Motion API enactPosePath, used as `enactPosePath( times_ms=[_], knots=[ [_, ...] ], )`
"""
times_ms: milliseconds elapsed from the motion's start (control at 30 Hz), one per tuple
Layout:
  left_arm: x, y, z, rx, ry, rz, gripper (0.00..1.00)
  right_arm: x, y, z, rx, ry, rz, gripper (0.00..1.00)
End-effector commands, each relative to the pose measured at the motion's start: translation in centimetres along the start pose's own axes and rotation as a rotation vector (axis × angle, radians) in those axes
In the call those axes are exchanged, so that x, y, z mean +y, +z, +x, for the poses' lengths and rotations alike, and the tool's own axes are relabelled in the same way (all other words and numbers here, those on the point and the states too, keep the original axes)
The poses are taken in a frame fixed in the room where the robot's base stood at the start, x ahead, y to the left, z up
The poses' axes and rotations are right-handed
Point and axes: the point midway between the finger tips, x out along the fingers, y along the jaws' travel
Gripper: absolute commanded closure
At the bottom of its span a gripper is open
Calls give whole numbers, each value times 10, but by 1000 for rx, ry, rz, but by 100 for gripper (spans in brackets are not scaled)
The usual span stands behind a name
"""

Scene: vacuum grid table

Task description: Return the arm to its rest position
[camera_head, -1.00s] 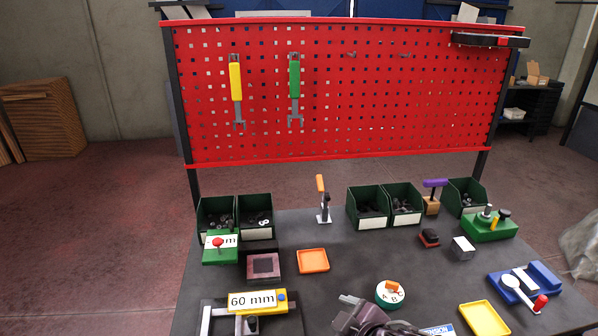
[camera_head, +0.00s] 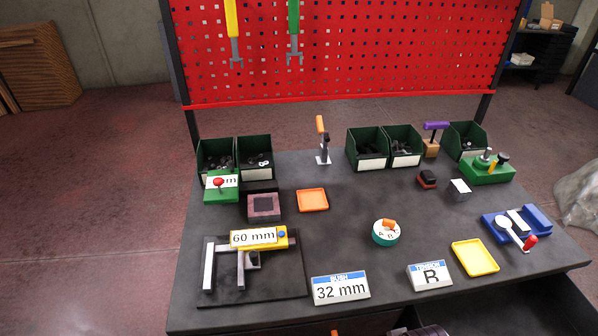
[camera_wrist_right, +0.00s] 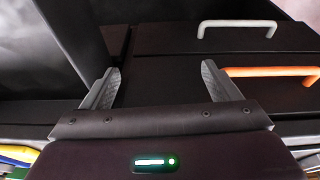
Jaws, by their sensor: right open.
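My right gripper (camera_wrist_right: 160,88) shows in the right wrist view with its two grey fingers wide apart and nothing between them. It faces dark drawer fronts with a white handle (camera_wrist_right: 237,25) and an orange handle (camera_wrist_right: 270,71). In the head view only a small part of my right arm shows at the bottom edge, below the front of the table (camera_head: 330,236); its fingers are hidden there. My left arm and gripper are in neither view.
A drawer (camera_head: 520,312) stands out at the table's front right. Near the front edge are a 32 mm sign (camera_head: 341,289), an R sign (camera_head: 430,276) and a yellow tray (camera_head: 475,257). A 60 mm caliper block (camera_head: 262,238) sits left. The table's middle is mostly clear.

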Motion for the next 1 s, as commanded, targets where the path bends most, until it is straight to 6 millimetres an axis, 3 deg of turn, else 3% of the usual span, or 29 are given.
enactPosePath(
  times_ms=[167,267,400,600,800,900,1000],
  knots=[
    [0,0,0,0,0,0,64,-4,21,71,-32,-5,-5,17],
    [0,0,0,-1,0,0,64,-6,44,122,-52,-8,-9,17],
    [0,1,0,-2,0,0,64,-9,95,194,-85,-12,-15,17],
    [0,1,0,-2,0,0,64,-13,190,271,-131,-17,-26,17],
    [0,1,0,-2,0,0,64,-14,282,306,-167,-20,-36,17],
    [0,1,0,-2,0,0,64,-14,311,310,-176,-21,-39,17],
    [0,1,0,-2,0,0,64,-13,327,312,-180,-21,-41,17]
  ],
)
